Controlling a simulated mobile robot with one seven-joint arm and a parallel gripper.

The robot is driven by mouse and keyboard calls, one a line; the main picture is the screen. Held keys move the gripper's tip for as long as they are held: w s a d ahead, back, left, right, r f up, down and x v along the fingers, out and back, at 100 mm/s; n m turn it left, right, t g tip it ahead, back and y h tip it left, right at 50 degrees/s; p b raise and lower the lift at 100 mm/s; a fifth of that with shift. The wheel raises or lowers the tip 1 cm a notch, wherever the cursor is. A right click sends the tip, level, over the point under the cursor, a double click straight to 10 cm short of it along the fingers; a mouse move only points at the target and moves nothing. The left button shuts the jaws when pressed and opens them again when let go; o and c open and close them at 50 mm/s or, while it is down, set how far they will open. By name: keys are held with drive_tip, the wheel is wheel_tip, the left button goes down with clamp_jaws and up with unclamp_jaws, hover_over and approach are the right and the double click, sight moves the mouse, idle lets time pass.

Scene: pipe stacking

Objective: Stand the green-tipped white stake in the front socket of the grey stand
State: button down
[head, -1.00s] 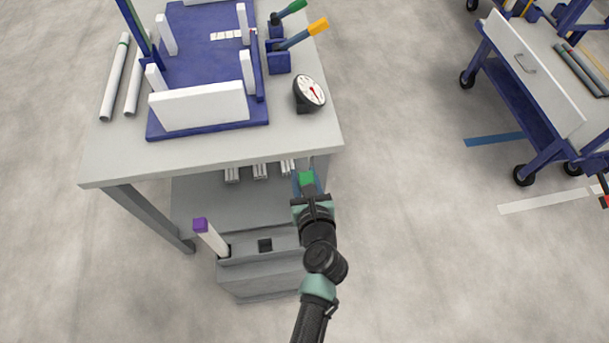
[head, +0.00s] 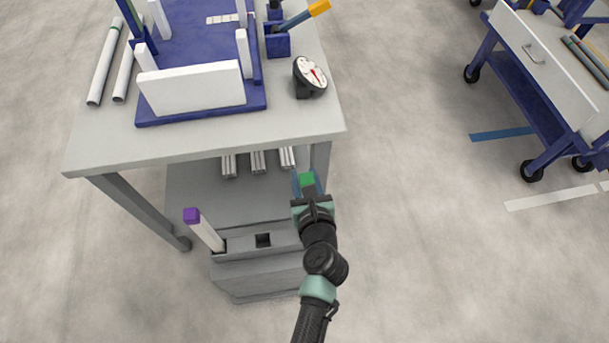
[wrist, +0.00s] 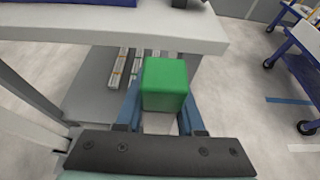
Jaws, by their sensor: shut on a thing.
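My gripper (head: 308,184) is shut on the green-tipped white stake, just below its green tip (head: 307,179). In the wrist view the green tip (wrist: 165,84) sits between my two blue fingers, with a little white shaft (wrist: 158,122) below it. The rest of the stake is hidden by my gripper and arm. The grey stand (head: 262,272) is on the lower left of my gripper, its right end hidden behind my arm. A square dark socket (head: 263,240) in it is empty. A purple-tipped white stake (head: 207,232) stands tilted in the stand's left socket.
A blue cart (head: 535,105) stands far right.

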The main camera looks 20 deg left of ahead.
wheel_tip(320, 180, down, 7)
drive_tip(key=b, duration=0.5)
drive_tip(key=shift+r, duration=0.1)
idle(0.4)
drive_tip(key=c, duration=0.5)
unclamp_jaws()
drive_tip(key=shift+c, duration=0.2)
drive_tip(key=shift+o, duration=0.5)
drive_tip(key=p+v, duration=0.1)
drive_tip(key=v, duration=1.2)
drive_tip(key=shift+p, duration=0.35)
